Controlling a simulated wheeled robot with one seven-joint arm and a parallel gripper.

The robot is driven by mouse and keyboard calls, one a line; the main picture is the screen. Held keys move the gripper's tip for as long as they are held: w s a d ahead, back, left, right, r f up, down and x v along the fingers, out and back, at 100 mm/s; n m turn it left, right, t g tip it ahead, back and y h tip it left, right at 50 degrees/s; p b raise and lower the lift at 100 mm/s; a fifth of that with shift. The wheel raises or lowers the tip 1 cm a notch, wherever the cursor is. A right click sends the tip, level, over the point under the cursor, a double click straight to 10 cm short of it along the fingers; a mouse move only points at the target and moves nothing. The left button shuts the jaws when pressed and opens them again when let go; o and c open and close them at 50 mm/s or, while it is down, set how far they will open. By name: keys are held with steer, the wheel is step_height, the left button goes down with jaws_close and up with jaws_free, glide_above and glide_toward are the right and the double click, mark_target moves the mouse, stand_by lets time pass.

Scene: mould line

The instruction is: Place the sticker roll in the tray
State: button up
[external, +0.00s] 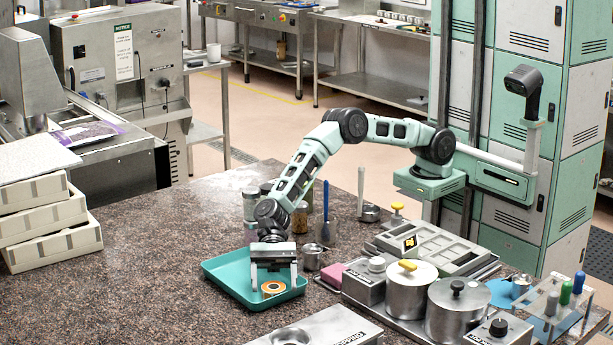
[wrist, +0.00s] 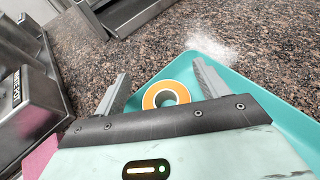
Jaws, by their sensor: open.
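The sticker roll (external: 273,287) is an orange ring with a white band and a hollow middle. It lies flat in the teal tray (external: 222,266), near the tray's front right corner. My gripper (external: 273,278) is above that end of the tray, fingers pointing down, apart and empty. In the wrist view the roll (wrist: 166,95) shows between the two open fingers (wrist: 163,92), with the tray (wrist: 272,106) around and under it. The roll appears to rest on the tray floor, and the fingers do not appear to touch it.
Steel pots (external: 411,291) on a heated unit stand to the right of the tray. A pink block (external: 330,275) and a small metal cup (external: 312,257) are close to its right side. Jars and a blue-handled brush (external: 326,213) stand behind.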

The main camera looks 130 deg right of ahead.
mark_target(274, 282)
steer(key=shift+r, duration=0.1)
